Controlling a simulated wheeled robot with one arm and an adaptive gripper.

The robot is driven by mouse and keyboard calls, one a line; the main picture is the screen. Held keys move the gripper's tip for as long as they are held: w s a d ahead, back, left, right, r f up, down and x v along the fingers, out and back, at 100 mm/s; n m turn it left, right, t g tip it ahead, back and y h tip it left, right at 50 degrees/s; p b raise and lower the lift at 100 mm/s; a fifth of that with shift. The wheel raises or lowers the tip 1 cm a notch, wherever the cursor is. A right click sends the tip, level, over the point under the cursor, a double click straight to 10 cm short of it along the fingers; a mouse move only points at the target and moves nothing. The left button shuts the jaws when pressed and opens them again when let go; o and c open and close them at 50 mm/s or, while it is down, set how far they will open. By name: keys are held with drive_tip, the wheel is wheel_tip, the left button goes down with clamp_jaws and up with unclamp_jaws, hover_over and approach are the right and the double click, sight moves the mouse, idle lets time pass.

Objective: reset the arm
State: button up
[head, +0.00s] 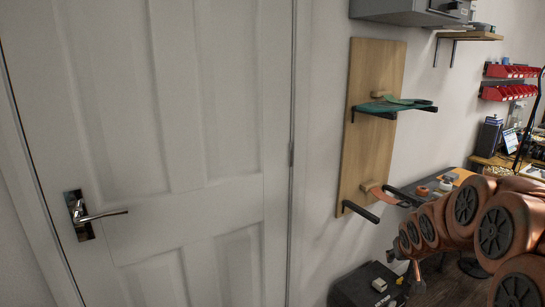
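My own copper-coloured arm, with dark round joint caps, fills the lower right of the head view. It reaches in from the right edge, and its links get smaller toward the left, near the wooden wall board. I cannot make out my gripper or its fingers at the far end of the arm. Whether it holds anything does not show.
A closed white door (185,150) with a metal handle (90,215) fills the left. A wooden wall board (365,145) carries a green piece (395,105) on dark brackets. A black box (365,287) stands below. Red bins (510,91) hang above a cluttered bench at far right.

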drive_tip(key=s+a+r+g+p, duration=0.3)
drive_tip(key=s+a+r, duration=0.1)
drive_tip(key=s, duration=1)
drive_tip(key=s+a+r+g+y+p, duration=0.1)
drive_tip(key=s+a+r+g+p, duration=0.2)
drive_tip(key=s+a, duration=0.4)
drive_tip(key=s+a+r+g+y+p, duration=0.1)
drive_tip(key=s+a+r+g+p, duration=0.2)
drive_tip(key=s, duration=1.8)
drive_tip(key=a+r+p, duration=0.2)
drive_tip(key=a+r, duration=0.1)
drive_tip(key=shift+a+n, duration=0.15)
drive_tip(key=shift+n, duration=0.15)
drive_tip(key=shift+w, duration=0.1)
